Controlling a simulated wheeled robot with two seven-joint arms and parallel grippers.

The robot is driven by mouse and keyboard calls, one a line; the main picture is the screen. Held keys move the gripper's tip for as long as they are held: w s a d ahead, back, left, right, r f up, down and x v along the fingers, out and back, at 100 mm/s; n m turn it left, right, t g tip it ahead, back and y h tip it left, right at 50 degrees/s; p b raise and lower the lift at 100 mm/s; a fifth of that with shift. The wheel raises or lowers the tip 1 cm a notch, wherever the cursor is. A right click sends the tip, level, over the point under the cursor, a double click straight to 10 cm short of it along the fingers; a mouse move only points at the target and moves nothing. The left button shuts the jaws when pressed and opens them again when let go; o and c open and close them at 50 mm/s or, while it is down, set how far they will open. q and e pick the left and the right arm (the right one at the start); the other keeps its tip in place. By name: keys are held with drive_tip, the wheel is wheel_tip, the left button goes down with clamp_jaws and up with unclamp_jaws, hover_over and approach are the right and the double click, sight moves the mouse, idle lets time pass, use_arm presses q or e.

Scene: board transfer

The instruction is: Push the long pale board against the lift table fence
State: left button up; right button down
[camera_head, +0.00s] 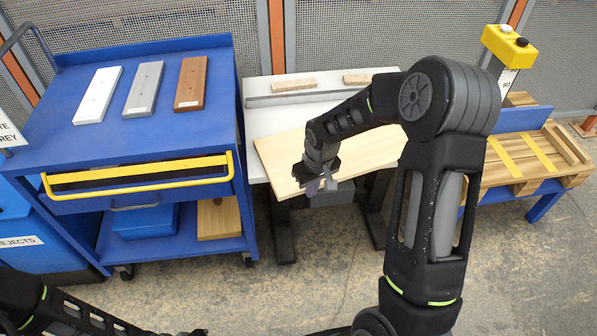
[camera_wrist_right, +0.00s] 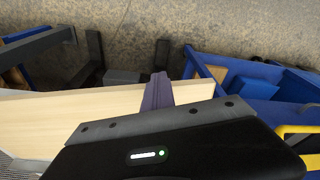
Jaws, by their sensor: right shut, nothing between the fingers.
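The long pale board (camera_head: 350,158) lies at a skew on the white lift table (camera_head: 262,122), its near left corner past the table's front edge. The grey fence (camera_head: 300,98) runs along the back of the table. A bare white strip separates fence and board on the left; my right arm hides the board's far right part. My right gripper (camera_head: 316,187) is shut and empty at the board's near edge, toward its left end. In the right wrist view the fingers (camera_wrist_right: 157,92) overlap the edge of the board (camera_wrist_right: 70,118); contact is unclear. My left gripper is out of view.
A blue cart (camera_head: 60,148) stands left of the table, bearing a white (camera_head: 97,95), a grey (camera_head: 144,90) and a brown board (camera_head: 191,83). Small wood pieces (camera_head: 293,85) lie behind the fence. A pallet (camera_head: 520,160) stands at the right.

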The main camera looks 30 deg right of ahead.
drive_tip(key=shift+w+a, duration=0.1)
drive_tip(key=shift+w, duration=3.3)
drive_tip(key=shift+s, duration=0.1)
drive_tip(key=shift+s+b, duration=0.3)
drive_tip(key=shift+s, duration=0.85)
drive_tip(key=shift+r+p, duration=2.25)
drive_tip(key=shift+r, duration=1.3)
